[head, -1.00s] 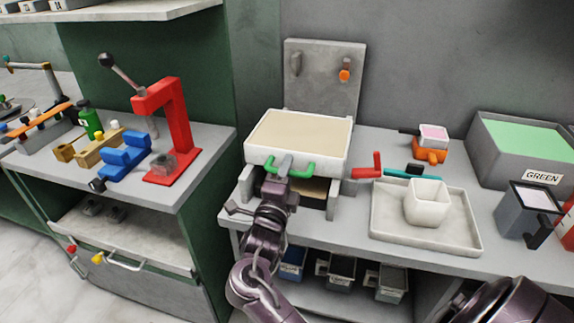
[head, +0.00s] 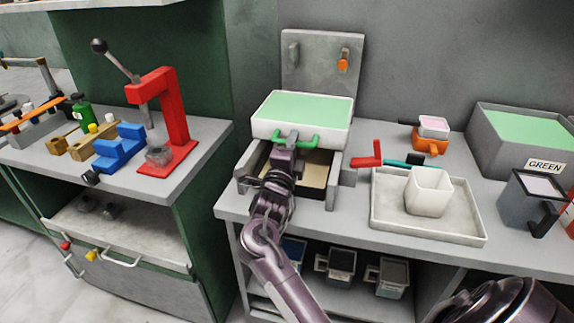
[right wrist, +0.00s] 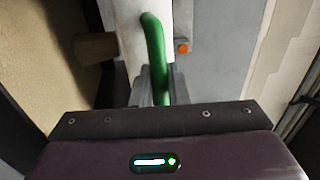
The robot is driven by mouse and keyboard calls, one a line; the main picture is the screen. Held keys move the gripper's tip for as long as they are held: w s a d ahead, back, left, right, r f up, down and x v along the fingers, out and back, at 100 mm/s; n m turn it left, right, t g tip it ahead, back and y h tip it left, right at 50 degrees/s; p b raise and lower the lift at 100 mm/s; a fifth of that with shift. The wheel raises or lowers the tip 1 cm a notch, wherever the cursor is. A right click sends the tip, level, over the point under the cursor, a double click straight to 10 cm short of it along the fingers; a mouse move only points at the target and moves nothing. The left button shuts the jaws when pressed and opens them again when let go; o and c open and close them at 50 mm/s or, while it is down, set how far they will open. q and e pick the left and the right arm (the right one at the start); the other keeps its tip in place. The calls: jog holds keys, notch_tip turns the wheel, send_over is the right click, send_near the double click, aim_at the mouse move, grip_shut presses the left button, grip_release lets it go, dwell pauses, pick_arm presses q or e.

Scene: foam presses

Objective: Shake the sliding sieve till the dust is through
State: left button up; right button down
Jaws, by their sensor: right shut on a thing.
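The white sliding sieve (head: 300,134) sits on its grey frame (head: 334,190), and its top face shows pale green (head: 303,106). My right gripper (head: 292,139) is shut on the green handle (head: 308,142) at the sieve's front. In the right wrist view the gripper (right wrist: 154,88) closes around the green handle (right wrist: 153,40) beside the white sieve wall (right wrist: 128,35). Under the sieve, tan dust (head: 313,172) shows in the open space of the frame; the gripper hides part of it. My left gripper is out of view.
A grey backplate (head: 320,75) stands behind the sieve. To the right are a red handle (head: 368,157), a pale tray (head: 450,232) with a white cup (head: 427,195), and a grey bin labelled GREEN (head: 520,140). A red press (head: 180,125) stands left across a gap.

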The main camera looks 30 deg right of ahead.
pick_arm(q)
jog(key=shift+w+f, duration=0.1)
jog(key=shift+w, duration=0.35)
pick_arm(e)
jog(key=shift+w+d+r, duration=0.2)
jog(key=shift+w+d, duration=0.15)
jog(key=shift+d, duration=0.1)
jog(key=c, duration=1.6)
grip_release()
jog(key=shift+c, duration=0.2)
jog(key=shift+o, duration=0.8)
jog(key=shift+w+d+f, duration=0.2)
jog(key=shift+w, duration=0.05)
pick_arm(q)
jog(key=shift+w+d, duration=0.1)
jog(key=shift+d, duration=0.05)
pick_arm(e)
jog(key=shift+s, duration=0.1)
